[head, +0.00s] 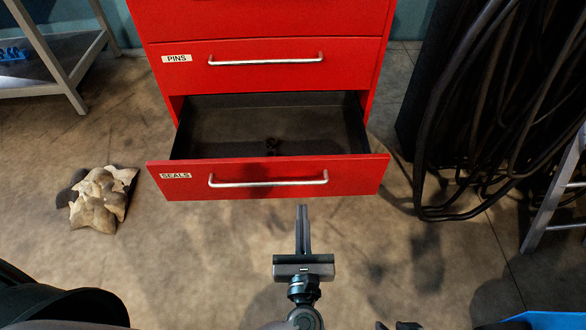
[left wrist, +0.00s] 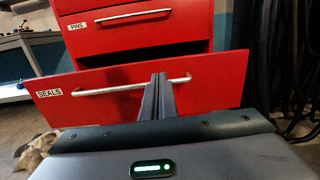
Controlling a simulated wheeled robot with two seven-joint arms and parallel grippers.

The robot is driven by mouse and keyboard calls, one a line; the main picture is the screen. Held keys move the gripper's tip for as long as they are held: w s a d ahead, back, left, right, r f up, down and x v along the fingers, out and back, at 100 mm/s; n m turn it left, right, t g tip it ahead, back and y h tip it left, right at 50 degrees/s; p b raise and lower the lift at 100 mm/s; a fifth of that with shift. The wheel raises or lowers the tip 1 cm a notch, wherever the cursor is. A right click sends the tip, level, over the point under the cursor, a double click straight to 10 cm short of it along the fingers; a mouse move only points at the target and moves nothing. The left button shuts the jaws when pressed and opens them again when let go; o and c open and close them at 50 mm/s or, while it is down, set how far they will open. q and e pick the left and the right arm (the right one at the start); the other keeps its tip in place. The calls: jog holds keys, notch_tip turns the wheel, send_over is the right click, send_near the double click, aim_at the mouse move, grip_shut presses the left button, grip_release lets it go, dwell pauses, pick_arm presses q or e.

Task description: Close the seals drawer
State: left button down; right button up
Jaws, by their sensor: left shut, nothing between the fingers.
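The red seals drawer (head: 352,178), labelled SEALS, is pulled out from the bottom of the red cabinet (head: 262,20). My left gripper (head: 303,208) is shut and empty, fingers pointing at the drawer front just below the handle. In the left wrist view, the shut fingers (left wrist: 158,78) overlap the drawer front (left wrist: 215,78) near the handle's right half; I cannot tell whether they touch. Dark tips of my right gripper (head: 398,326) barely show at the bottom edge.
The pins drawer (head: 345,64) above is shut. Black hoses or cables (head: 480,110) hang at the right beside a grey metal frame (head: 555,190). A crumpled beige cloth-like heap (head: 100,200) lies on the floor at left. A workbench (head: 55,65) stands at upper left.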

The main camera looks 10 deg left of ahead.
pick_arm(q)
jog(key=shift+s+a+f+y, duration=0.15)
jog(key=shift+s+a+y, duration=0.1)
jog(key=shift+s+y, duration=0.05)
pick_arm(e)
jog(key=shift+r, duration=0.1)
pick_arm(q)
jog(key=shift+w, duration=0.15)
send_near(296, 161)
jog(key=x, duration=0.5)
jog(key=shift+x, duration=0.75)
pick_arm(e)
jog(key=shift+w+a, duration=0.15)
jog(key=shift+a, duration=0.25)
pick_arm(q)
jog(key=shift+w, duration=0.15)
pick_arm(e)
jog(key=shift+d, duration=0.1)
